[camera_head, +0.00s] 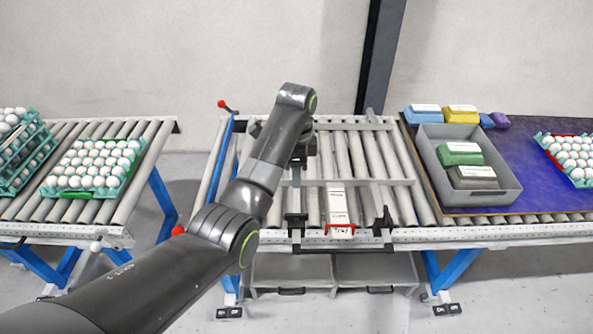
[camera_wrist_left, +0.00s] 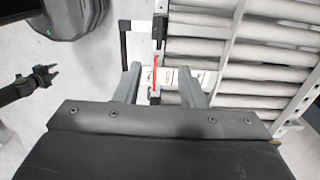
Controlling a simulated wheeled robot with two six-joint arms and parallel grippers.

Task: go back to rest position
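My left arm comes in from the lower left in the head view, bends at a high elbow and drops toward the middle conveyor. Its gripper (camera_head: 299,158) points down over the rollers, partly hidden by the arm. In the left wrist view the two fingers (camera_wrist_left: 160,84) are spread apart with nothing held between them. A white-topped box with a red edge (camera_head: 338,208) lies below on the rollers, apart from the fingers; it also shows in the left wrist view (camera_wrist_left: 198,76). A small dark claw (camera_wrist_left: 44,78) at the left there looks like my right gripper; its opening is unclear.
A metal frame (camera_head: 365,182) lies over the middle rollers. A grey crate (camera_head: 437,180) with packs stands right, beside coloured packs and an egg tray (camera_head: 579,182). Another egg tray (camera_head: 113,190) and a tray stack (camera_head: 40,155) are left. The floor gap between conveyors is clear.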

